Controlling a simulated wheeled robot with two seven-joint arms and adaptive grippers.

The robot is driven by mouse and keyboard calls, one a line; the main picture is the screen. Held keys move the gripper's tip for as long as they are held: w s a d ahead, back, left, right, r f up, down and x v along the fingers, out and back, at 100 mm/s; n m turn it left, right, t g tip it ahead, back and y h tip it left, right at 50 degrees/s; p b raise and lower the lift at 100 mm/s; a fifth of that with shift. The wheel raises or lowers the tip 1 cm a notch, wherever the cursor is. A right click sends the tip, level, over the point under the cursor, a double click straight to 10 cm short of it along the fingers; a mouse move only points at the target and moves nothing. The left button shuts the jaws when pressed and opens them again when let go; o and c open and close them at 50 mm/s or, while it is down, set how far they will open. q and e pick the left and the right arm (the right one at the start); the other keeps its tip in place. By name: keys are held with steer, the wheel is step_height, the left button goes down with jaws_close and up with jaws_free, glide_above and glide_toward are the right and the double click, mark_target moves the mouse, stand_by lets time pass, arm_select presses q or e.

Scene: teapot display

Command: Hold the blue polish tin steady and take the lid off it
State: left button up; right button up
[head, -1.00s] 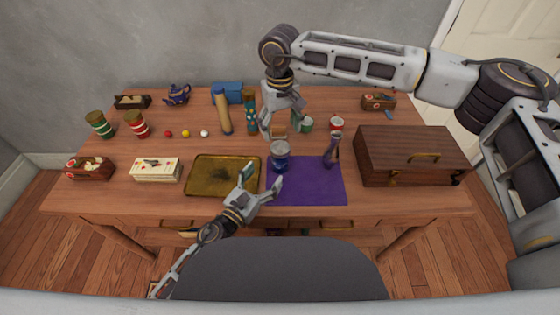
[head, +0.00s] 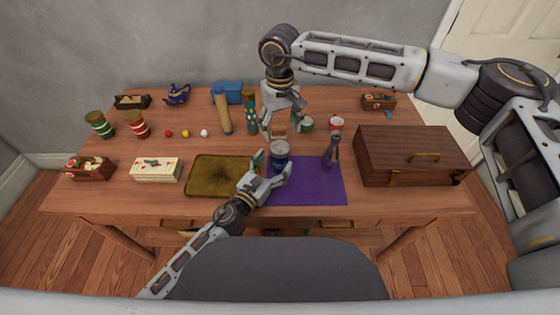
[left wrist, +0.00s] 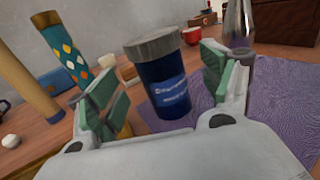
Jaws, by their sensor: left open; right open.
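The blue polish tin (head: 279,160) stands upright at the left edge of a purple cloth (head: 318,190). Its grey lid (head: 280,146) is on top. In the left wrist view the blue tin (left wrist: 166,98) with its grey lid (left wrist: 153,45) stands between my open fingers. My left gripper (head: 272,167) is open with its fingers on either side of the tin; I cannot tell if they touch it. My right gripper (head: 280,130) is open and points down above and just behind the tin, apart from the lid.
A brass tray (head: 222,189) lies left of the tin. A wooden chest (head: 413,157) fills the right side.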

mark_target(275, 161)
arm_select(q)
steer(key=shift+x, duration=1.95)
steer(key=shift+c, duration=0.3)
